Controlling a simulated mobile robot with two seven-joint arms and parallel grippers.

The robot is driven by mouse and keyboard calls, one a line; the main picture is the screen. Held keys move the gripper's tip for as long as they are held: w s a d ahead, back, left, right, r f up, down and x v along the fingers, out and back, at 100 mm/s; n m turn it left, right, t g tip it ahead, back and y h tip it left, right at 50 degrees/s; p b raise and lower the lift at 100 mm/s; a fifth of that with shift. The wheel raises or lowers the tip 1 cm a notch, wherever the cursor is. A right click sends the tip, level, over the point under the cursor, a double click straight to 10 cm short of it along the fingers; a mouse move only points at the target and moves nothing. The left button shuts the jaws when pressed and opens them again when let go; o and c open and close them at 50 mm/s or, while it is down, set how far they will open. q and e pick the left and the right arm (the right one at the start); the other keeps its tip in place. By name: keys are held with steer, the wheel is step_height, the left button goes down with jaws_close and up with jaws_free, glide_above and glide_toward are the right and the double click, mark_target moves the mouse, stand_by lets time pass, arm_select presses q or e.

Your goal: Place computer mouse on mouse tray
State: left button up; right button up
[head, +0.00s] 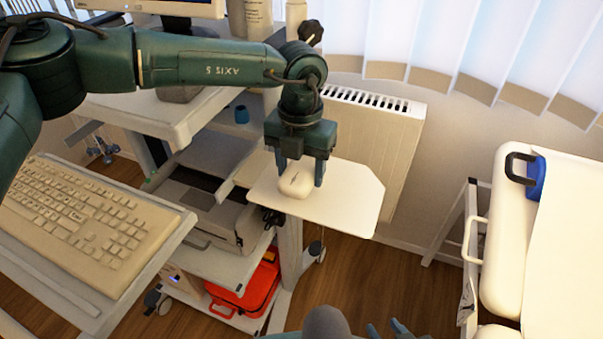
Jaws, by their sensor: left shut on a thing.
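The white computer mouse (296,180) is between the fingers of my left gripper (300,172), which is shut on it. The gripper points down over the white mouse tray (345,200), a flat plate on the side of the cart. The mouse is over the tray's left part; I cannot tell whether it touches the surface.
A beige keyboard (75,215) lies on a shelf at the left. A printer (215,205) and a red case (245,288) sit on lower cart shelves. A radiator (375,135) stands behind the tray. A white bed (510,240) is at the right, with open floor between.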

mark_target(300, 168)
arm_select(q)
steer(key=shift+f, duration=1.15)
steer(key=shift+f, duration=0.25)
steer(key=o, duration=1)
steer(key=shift+r, duration=0.1)
step_height(300, 168, up, 12)
steer(key=shift+r+b, duration=0.2)
steer(key=shift+b, duration=0.5)
